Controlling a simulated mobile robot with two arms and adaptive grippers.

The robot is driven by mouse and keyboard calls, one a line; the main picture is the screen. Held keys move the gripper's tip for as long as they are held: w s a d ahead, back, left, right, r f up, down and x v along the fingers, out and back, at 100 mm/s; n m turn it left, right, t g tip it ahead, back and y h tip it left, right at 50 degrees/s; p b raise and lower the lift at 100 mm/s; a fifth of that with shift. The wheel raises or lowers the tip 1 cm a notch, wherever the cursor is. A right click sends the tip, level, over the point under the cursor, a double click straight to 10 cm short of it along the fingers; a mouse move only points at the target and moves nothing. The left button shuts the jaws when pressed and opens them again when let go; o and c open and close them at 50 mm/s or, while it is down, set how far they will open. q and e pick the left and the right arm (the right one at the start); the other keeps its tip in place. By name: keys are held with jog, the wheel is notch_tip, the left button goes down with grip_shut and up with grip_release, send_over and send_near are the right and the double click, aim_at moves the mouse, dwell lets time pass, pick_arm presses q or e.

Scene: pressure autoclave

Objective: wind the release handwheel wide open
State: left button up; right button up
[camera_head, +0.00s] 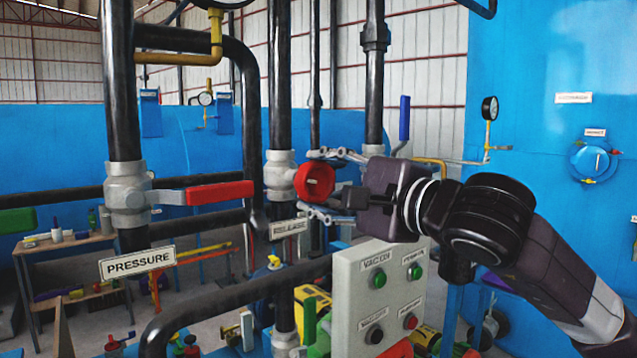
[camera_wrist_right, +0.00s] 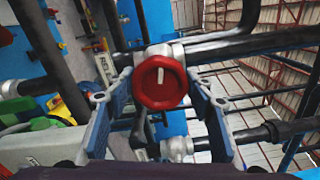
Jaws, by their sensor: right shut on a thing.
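The red release handwheel (camera_head: 314,181) is on a grey valve body on a black vertical pipe. The partly hidden "RELEASE" label (camera_head: 288,228) hangs just below it. My right gripper (camera_head: 318,184) reaches in from the right, with one finger above and one below the wheel, shut on it. In the right wrist view the round handwheel (camera_wrist_right: 161,82) faces the camera between the two fingers (camera_wrist_right: 160,100), and a white mark stands near upright on its face. My left gripper is not in view.
A red lever (camera_head: 219,193) on the "PRESSURE" valve (camera_head: 127,196) points toward the handwheel from the left. A control box (camera_head: 385,335) with green and red buttons stands just below my right gripper. A blue lever (camera_head: 404,118) rises behind the gripper. Black pipes surround the valve.

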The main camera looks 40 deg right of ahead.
jog(key=n, duration=0.4)
jog(key=shift+f+n, duration=0.1)
jog(key=shift+n, duration=0.2)
jog(key=n, duration=0.5)
jog(key=shift+f+p, duration=0.1)
jog(key=shift+p, duration=0.25)
jog(key=n, duration=0.5)
jog(key=shift+n+p, duration=0.35)
jog(key=shift+n, duration=0.05)
jog(key=shift+f+n+p, duration=0.2)
jog(key=shift+n+p, duration=0.1)
jog(key=shift+n, duration=2.3)
jog(key=o, duration=1.2)
jog(key=shift+d+r, duration=0.1)
jog(key=shift+c, duration=0.2)
jog(key=shift+r, duration=0.25)
